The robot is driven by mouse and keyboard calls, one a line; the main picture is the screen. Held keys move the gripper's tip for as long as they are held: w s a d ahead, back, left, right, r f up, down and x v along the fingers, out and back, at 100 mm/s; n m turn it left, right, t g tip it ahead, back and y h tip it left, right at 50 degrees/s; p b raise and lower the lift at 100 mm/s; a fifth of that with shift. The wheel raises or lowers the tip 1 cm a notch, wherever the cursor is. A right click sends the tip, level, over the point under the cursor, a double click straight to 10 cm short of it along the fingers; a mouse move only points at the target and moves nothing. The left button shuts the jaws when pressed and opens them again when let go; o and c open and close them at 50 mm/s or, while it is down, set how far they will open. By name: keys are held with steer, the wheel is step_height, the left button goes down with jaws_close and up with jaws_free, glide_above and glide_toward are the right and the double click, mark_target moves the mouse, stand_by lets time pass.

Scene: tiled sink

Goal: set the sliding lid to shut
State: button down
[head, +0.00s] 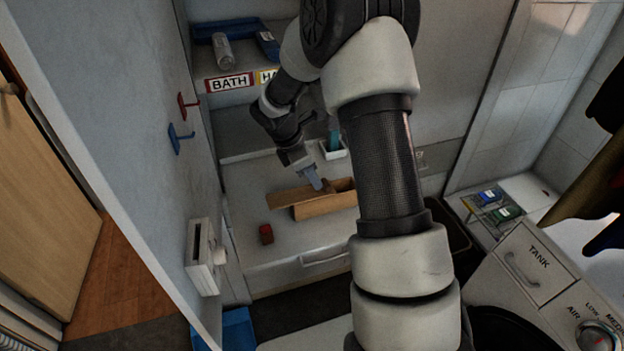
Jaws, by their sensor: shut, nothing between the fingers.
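A wooden box (328,206) stands on the light counter in the middle of the head view. Its flat wooden lid (284,198) sticks out past the box's left end, and the right part of the box looks uncovered. My gripper (317,184) reaches down from the upper left, its fingers shut and empty at the box top, near the lid's right end. Whether the fingertips touch the lid or the box cannot be told. My arm passes in front of the box's right side.
A small dark red object (266,234) stands on the counter left of the box. A white tray (333,149) with a teal item stands behind it. A shelf with a BATH label (229,82) is above. A wall-mounted white holder (203,258) is at left.

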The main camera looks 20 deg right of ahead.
steer(key=d+p, duration=0.1)
steer(key=d, duration=0.6)
steer(key=shift+d, duration=0.2)
